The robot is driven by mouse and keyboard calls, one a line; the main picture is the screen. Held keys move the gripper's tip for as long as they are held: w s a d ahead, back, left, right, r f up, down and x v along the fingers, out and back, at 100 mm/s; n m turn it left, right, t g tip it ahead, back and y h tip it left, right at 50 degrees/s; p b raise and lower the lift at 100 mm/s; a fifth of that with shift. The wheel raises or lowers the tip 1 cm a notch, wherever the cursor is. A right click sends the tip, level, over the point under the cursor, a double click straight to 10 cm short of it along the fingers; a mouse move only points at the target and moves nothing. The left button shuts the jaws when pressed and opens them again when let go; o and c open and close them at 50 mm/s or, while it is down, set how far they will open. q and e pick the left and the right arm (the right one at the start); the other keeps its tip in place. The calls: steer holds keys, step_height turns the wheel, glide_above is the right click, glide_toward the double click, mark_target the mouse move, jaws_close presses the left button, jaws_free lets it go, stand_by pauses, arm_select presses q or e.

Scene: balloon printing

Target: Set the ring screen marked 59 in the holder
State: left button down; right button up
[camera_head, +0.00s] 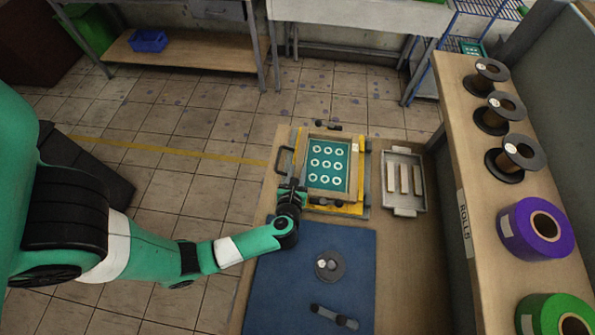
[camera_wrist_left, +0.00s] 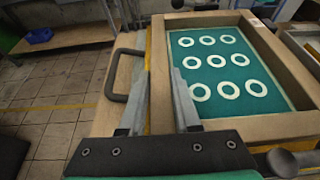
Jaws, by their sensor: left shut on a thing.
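The ring screen (camera_head: 351,180) is a wooden frame around teal mesh with rows of white rings; it fills the right of the left wrist view (camera_wrist_left: 219,130). A small white label sits at its far right corner, too small to read. The screen lies over the yellow holder (camera_head: 352,209), which has dark knobbed clamps at its far and near ends. I cannot tell whether the screen rests fully in it or is slightly above. My left gripper (camera_wrist_left: 163,72) is shut on the frame's left side, near the front corner; it also shows in the head view (camera_head: 294,187). My right gripper is not in view.
A grey tray (camera_head: 405,211) with pale bars stands right of the holder. A blue mat (camera_head: 270,300) in front carries a grey disc (camera_head: 329,265) and a dark rod (camera_head: 334,317). A shelf (camera_head: 452,130) of rolls runs along the right. A dark handle (camera_wrist_left: 122,84) stands left of the screen.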

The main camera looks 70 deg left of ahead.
arm_select(q)
steer(key=shift+f, duration=0.2)
steer(key=c, duration=0.6)
jaws_free()
steer(key=shift+r, duration=0.3)
steer(key=p+v, duration=0.2)
steer(key=v, duration=1)
steer(key=shift+r, duration=0.1)
